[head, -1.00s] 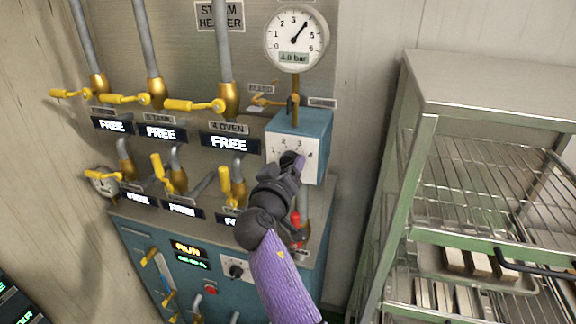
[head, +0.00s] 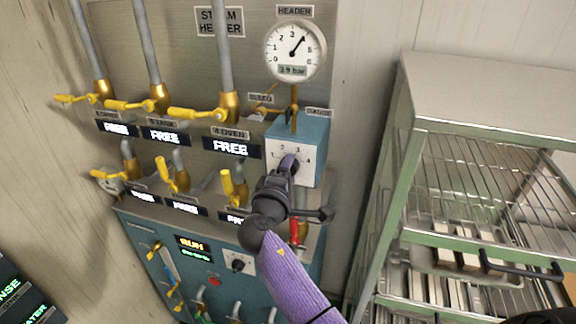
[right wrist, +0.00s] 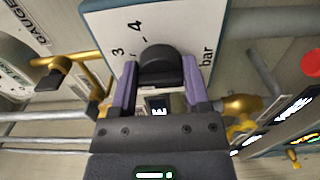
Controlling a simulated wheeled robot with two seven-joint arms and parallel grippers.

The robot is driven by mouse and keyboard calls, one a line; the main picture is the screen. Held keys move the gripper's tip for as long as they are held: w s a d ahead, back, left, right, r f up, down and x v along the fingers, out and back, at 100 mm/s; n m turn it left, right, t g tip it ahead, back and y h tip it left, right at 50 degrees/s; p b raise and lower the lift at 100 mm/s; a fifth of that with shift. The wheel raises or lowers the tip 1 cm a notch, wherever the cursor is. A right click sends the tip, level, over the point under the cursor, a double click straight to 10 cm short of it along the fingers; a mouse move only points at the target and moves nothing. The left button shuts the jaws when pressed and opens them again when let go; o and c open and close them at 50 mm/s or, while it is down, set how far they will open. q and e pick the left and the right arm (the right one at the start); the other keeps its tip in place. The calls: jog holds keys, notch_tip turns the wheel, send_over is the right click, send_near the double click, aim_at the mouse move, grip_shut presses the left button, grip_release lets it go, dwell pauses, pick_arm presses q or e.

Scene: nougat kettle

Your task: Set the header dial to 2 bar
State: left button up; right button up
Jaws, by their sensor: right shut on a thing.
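The header dial's white plate (head: 307,174) is on the front of a blue box and carries the numbers 1 to 4. Its black knob (right wrist: 160,66) sits between the two purple fingers of my right gripper (head: 287,164), which is shut on it. The right wrist view shows the fingers (right wrist: 158,80) on both sides of the knob, with 3, 4 and "bar" around it. In the head view the gripper hides most of the knob. The round header gauge (head: 295,50) above has its needle up and right, and its small display seems to read 3.9 bar. My left gripper is not in view.
Yellow valve handles (head: 197,113) and pipes stand out left of the dial. A red handle (head: 295,231) hangs below it, close to my right wrist. A metal rack (head: 480,90) with trays stands at the right.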

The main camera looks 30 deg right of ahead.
jog(key=shift+n+p, duration=1.05)
jog(key=shift+n, duration=1.05)
jog(key=o, duration=1.3)
jog(key=shift+a, duration=0.1)
jog(key=b+v, duration=0.1)
jog(key=v, duration=0.8)
jog(key=shift+s+a, duration=0.25)
jog(key=shift+s, duration=0.05)
